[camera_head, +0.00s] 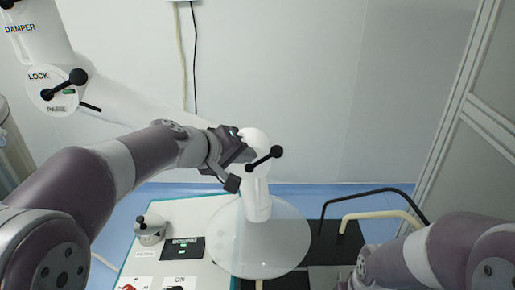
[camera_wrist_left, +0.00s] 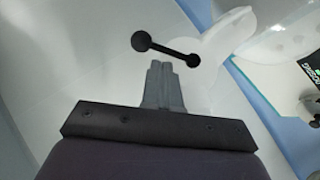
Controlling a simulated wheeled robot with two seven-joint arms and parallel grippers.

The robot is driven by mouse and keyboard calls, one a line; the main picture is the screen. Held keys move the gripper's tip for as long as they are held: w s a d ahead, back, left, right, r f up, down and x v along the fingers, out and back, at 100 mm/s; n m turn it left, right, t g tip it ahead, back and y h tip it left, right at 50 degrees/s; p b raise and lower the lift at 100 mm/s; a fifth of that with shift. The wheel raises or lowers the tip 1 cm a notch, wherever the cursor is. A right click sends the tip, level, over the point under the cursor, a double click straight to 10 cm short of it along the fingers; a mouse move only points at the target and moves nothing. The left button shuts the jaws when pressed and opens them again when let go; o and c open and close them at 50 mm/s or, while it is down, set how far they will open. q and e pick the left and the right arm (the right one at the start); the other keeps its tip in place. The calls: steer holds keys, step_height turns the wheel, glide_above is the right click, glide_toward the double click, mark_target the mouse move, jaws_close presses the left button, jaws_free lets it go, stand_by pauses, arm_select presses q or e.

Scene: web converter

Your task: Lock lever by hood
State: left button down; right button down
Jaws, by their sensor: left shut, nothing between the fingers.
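The black lever (camera_head: 264,158) with a ball at each end sits on the white joint just above the clear round hood (camera_head: 287,240). It slants up to the right in the head view. In the left wrist view the lever (camera_wrist_left: 165,49) lies just beyond the fingertips. My left gripper (camera_head: 246,152) is shut and empty, close to the lever's left side; contact cannot be told. Its closed fingers (camera_wrist_left: 158,68) point at the lever's bar. My right arm is at the lower right; its fingers are not clearly visible.
A white arm (camera_head: 125,100) carries the hood; its upper joint has another black lever (camera_head: 64,84) with LOCK lettering. Below is a white control panel (camera_head: 200,215) with a metal knob (camera_head: 150,230). Black and beige bent bars (camera_head: 375,213) stand at right.

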mark_target(266, 157)
arm_select(q)
steer(key=p+x, duration=0.1)
steer(key=x, duration=0.3)
steer(key=shift+w+d+f, duration=0.3)
steer(key=shift+w, duration=0.05)
steer(key=b, duration=0.1)
steer(key=d+b, duration=0.1)
steer(key=shift+s+d+f+b, duration=0.1)
steer(key=shift+f+b, duration=0.2)
